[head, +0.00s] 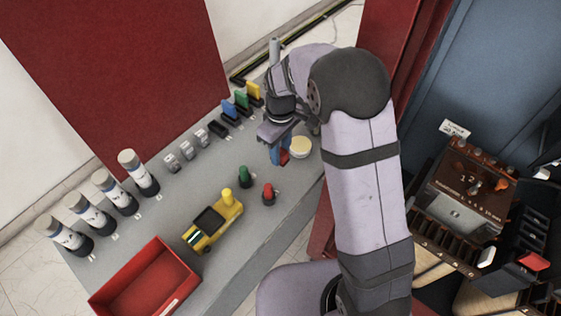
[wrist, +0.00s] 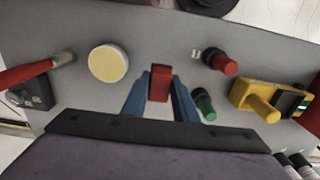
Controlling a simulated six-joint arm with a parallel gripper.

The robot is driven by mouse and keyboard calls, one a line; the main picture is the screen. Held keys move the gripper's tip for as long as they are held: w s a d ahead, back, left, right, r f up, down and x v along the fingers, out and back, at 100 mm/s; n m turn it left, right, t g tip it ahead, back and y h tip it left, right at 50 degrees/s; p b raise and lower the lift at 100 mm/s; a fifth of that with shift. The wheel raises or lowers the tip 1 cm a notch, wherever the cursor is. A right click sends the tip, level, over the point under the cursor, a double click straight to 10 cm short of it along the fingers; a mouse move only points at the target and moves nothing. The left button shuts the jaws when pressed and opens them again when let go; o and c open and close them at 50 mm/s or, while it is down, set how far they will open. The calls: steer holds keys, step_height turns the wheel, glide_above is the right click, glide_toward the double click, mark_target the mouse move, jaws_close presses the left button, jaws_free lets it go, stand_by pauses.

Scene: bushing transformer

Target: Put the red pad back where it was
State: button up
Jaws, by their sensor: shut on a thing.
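My gripper (head: 279,157) is shut on the red pad (head: 284,157), above the grey table near its right edge. In the wrist view, the red pad (wrist: 159,84) sits between the two blue fingers. At the back of the table, a blue pad (head: 229,108), a green pad (head: 241,98) and a yellow pad (head: 254,90) stand upright in a row of black holders. A black holder (head: 217,129) at the near-left end of that row has no pad showing in it.
A round cream-topped piece (head: 301,147) stands close to my gripper. A green knob (head: 244,176), a red knob (head: 268,194) and a yellow device (head: 213,222) stand nearer. Grey pieces (head: 187,150), white bottles (head: 138,172) and a red tray (head: 145,277) lie left.

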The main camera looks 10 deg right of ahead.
mark_target(280, 170)
steer(key=shift+f+p, duration=0.5)
steer(key=shift+f, duration=2.15)
steer(key=shift+f, duration=0.15)
steer(key=o, duration=1)
steer(key=shift+c, duration=0.2)
step_height(280, 170, up, 12)
steer(key=b, duration=0.2)
steer(key=shift+b, duration=0.3)
